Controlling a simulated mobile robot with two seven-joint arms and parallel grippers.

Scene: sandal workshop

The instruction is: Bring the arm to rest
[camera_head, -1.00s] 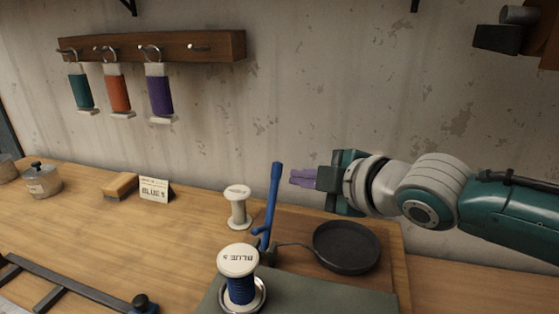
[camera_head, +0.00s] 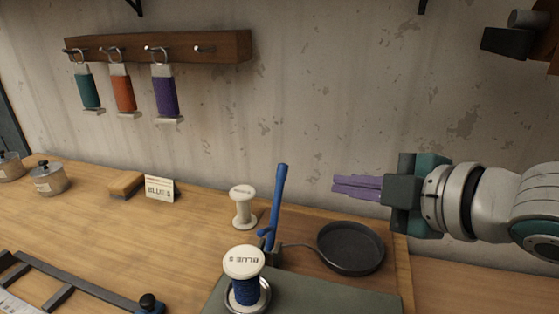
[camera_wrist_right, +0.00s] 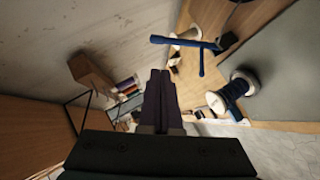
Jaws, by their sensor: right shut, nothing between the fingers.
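My right gripper (camera_head: 335,187) comes in from the right in the head view. Its purple fingers are shut together with nothing between them. It hangs in the air above the dark round pan (camera_head: 350,248), in front of the wall. In the right wrist view the shut fingers (camera_wrist_right: 160,75) point away from the camera. My left gripper is in neither view.
A blue upright lever (camera_head: 277,200) stands close left of the gripper. A blue thread spool (camera_head: 245,290) and a white spool (camera_head: 243,207) stand nearby. Space around the gripper is free.

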